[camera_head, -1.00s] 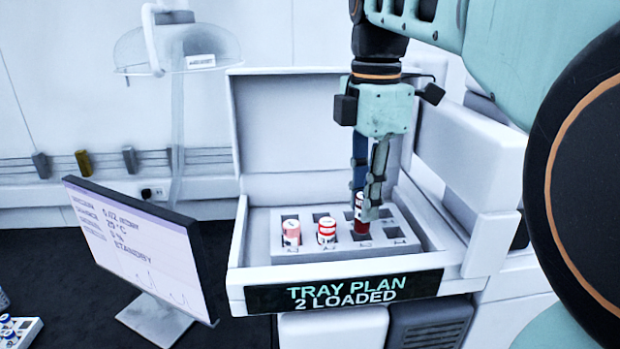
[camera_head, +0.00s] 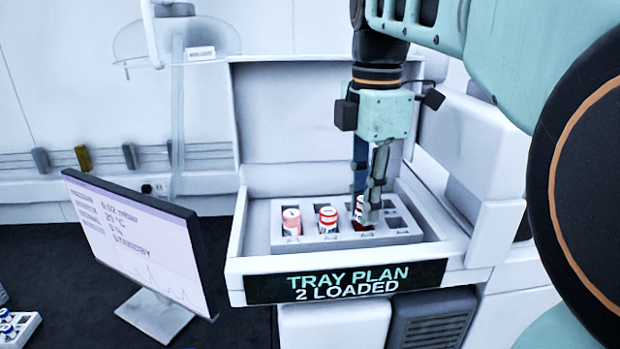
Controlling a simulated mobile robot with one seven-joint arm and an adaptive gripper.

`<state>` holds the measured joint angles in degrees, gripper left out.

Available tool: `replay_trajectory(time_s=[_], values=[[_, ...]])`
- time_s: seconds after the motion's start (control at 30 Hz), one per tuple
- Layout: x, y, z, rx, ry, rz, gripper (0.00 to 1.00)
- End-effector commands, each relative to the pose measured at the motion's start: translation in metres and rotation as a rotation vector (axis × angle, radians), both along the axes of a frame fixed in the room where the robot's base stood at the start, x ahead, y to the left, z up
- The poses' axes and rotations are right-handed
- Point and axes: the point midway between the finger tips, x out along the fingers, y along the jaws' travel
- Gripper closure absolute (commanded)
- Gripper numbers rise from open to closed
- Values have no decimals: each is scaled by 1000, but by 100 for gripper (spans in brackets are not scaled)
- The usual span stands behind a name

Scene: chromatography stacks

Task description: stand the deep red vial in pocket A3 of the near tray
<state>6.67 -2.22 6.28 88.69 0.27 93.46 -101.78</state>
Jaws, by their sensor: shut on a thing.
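The deep red vial (camera_head: 359,213) has a white label and cap, with a strip of dark red at its lower end. My gripper (camera_head: 366,208) points down and is shut on it; the right finger hides part of the vial. The vial is upright at the third front-row pocket of the near tray (camera_head: 262,232), its lower part seemingly inside. I cannot tell whether it touches the pocket floor. A pink vial (camera_head: 291,221) stands in the first front pocket, and a red-and-white vial (camera_head: 328,218) in the second.
The tray lies inside an open-lidded white case (camera_head: 300,115) with raised walls. Its front sign (camera_head: 346,284) reads "TRAY PLAN 2 LOADED". The front pocket right of the held vial is empty. A monitor (camera_head: 140,240) stands left, and a blue-capped vial rack (camera_head: 20,328) at lower left.

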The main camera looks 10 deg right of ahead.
Motion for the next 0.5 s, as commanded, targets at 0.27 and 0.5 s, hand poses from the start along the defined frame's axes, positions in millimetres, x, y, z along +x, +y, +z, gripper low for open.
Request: replay_trajectory(time_s=[0.27, 0.5], values=[[0, 0, -1, 0, 0, 0, 100], [-1, 0, -8, 0, 1, 0, 100]])
